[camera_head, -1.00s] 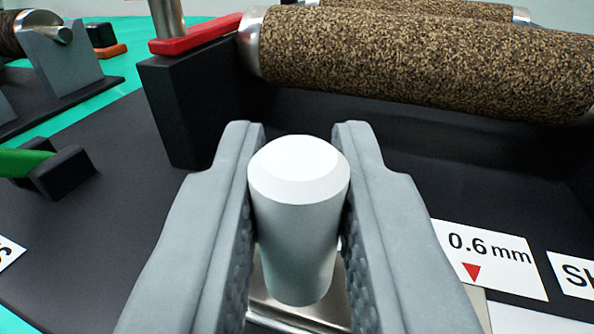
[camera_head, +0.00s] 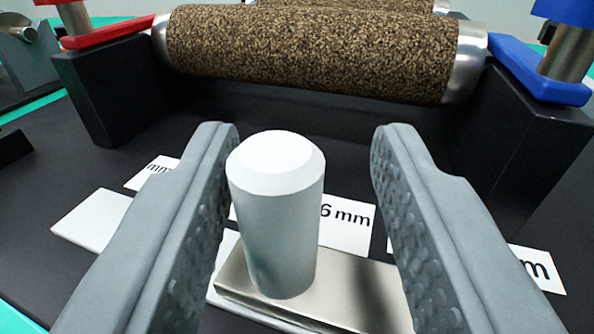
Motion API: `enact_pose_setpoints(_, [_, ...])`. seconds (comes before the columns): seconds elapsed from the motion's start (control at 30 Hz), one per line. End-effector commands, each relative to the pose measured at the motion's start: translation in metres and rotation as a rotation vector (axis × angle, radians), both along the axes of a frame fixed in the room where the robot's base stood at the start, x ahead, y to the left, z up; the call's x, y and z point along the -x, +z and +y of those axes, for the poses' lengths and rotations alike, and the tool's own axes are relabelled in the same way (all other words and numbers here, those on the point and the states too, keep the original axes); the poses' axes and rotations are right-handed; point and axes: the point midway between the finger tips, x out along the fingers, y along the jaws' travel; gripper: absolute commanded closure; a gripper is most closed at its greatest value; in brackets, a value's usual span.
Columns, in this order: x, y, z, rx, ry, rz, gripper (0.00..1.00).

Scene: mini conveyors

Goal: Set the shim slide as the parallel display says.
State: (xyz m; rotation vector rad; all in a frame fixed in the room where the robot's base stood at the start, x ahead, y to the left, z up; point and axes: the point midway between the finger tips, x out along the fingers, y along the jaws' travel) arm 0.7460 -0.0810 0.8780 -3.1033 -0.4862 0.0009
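The shim slide's knob (camera_head: 276,215) is a pale grey upright cylinder with a bevelled top, standing on a shiny metal plate (camera_head: 355,285). My gripper (camera_head: 303,135) is open with one finger on each side of the knob. The knob is nearer the left finger, and a clear gap shows to the right finger. A white label reading "6 mm" (camera_head: 346,218) lies just behind the knob, which hides its left part and any pointer mark. The parallel display is not in view.
Another label ending in "mm" (camera_head: 152,172) is at left, and one ending in "m" (camera_head: 537,268) at right. A cork-covered roller (camera_head: 310,50) spans the back between black supports, with a red lever (camera_head: 108,32) at left and a blue lever (camera_head: 540,72) at right.

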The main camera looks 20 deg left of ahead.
Motion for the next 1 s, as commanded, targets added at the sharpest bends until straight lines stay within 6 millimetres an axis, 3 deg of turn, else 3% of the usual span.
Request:
enact_pose_setpoints(0.27, [0.001, 0.0, 0.001, 0.0, 0.002, 0.0, 0.61])
enact_pose_setpoints(0.43, [0.015, 0.001, -0.004, 0.001, 0.002, -0.001, 0.61])
enact_pose_setpoints(1.0, [0.12, 0.0, -0.04, 0.001, -0.003, -0.001, 0.61])
